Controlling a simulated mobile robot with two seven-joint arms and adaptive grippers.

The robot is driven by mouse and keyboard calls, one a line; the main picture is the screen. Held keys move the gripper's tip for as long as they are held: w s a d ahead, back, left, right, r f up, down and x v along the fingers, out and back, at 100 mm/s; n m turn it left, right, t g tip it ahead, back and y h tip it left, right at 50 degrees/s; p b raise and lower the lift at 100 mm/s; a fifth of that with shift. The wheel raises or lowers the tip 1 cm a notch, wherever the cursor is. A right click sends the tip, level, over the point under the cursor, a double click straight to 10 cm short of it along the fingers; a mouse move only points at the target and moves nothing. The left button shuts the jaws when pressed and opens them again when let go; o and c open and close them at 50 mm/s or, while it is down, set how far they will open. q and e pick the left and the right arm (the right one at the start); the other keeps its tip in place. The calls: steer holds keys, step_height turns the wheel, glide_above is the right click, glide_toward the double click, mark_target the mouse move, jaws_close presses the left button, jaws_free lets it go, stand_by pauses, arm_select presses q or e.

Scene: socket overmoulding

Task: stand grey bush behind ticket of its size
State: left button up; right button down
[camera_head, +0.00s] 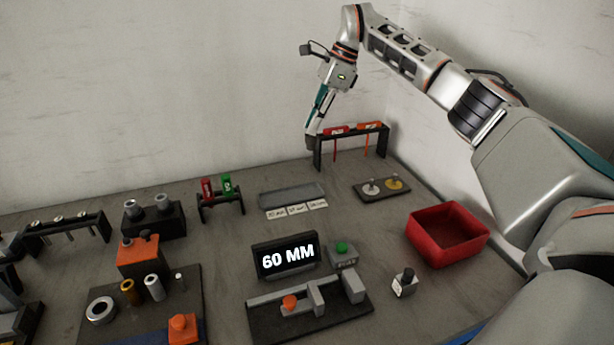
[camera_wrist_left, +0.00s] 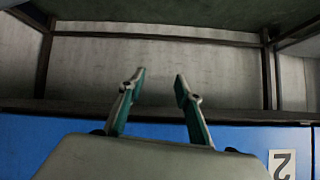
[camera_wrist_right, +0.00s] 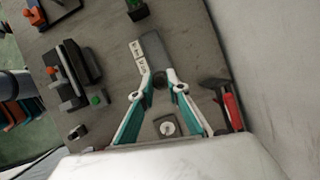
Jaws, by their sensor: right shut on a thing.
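My right gripper (camera_head: 311,141) is raised above the back of the table, near the left end of the tool rack. It is shut on the grey bush (camera_wrist_right: 159,82), a short dark grey round piece between its fingertips. Three white tickets (camera_head: 296,211) stand in a row along the front of a flat grey tray (camera_head: 291,193); their print is too small to read surely. The tickets (camera_wrist_right: 138,56) and tray (camera_wrist_right: 154,47) lie ahead of the fingertips in the right wrist view. My left gripper (camera_wrist_left: 160,90) is open and empty, away from the table.
A black rack (camera_head: 352,146) holds red and orange-handled tools. A dark plate (camera_head: 381,190) carries two round pieces. A red bin (camera_head: 447,235) stands at right. A display (camera_head: 285,257) reads 60 MM. A small red-green rack (camera_head: 219,196) stands left of the tray. The tray's surface looks clear.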

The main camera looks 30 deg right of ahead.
step_height(320, 180, down, 15)
steer(key=shift+r+b, duration=0.2)
steer(key=shift+b, duration=0.6)
steer(key=shift+f, duration=0.2)
steer(key=c, duration=2)
jaws_free()
steer(key=shift+o, duration=0.2)
steer(key=shift+r, duration=0.1)
steer(key=p+v, duration=0.1)
steer(key=v, duration=1.1)
steer(key=shift+p, duration=0.3)
steer(key=shift+r, duration=0.1)
